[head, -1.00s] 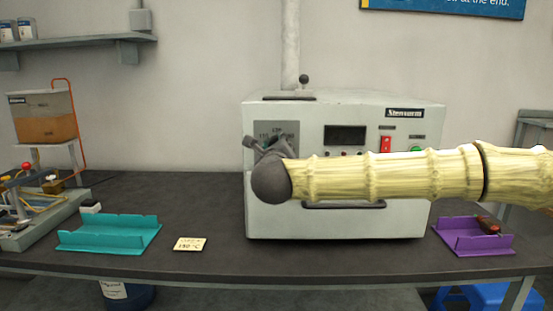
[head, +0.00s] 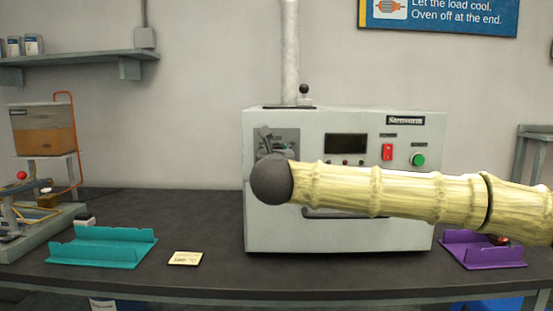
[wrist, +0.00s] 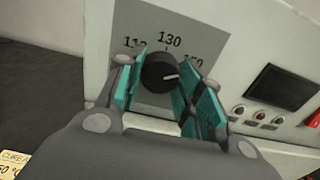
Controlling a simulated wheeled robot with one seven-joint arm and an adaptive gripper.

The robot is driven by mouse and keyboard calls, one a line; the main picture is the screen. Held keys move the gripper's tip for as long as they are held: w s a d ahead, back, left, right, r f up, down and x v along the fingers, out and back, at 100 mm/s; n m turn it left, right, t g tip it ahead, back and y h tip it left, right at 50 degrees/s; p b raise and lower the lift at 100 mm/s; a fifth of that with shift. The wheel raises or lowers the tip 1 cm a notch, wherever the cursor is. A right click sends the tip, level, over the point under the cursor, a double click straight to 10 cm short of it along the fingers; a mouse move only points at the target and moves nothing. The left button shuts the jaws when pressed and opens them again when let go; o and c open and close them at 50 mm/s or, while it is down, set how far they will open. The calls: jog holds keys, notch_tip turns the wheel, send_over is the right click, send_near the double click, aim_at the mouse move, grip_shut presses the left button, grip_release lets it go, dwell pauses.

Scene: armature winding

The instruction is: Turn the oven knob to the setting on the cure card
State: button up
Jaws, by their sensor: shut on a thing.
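The oven (head: 345,234) is a pale box on the bench with a grey dial plate on its front left. In the wrist view my gripper (wrist: 168,82) has its teal-padded fingers on both sides of the dark round knob (wrist: 158,72), shut on it. The knob's white mark points to the right. The dial plate (wrist: 190,22) reads 130 at the top, with 110 at left and 150 at right partly covered by my fingers. In the head view my wrist hides the knob. The cure card (head: 185,258) lies on the bench; its cut-off corner in the wrist view seems to end in "50 °C".
A teal tray (head: 103,262) lies left of the card. A purple tray (head: 480,262) with a dark red object lies at right, partly behind my arm. The oven's display (head: 346,143), red switch (head: 387,151) and green button (head: 417,159) are right of the dial.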

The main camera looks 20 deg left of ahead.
jog(key=shift+f, duration=0.1)
dwell(0.3)
jog(key=o, duration=1)
jog(key=shift+d, duration=0.1)
jog(key=shift+s, duration=0.1)
jog(key=v, duration=1.1)
jog(key=shift+s+d, duration=0.15)
jog(key=shift+s, duration=0.2)
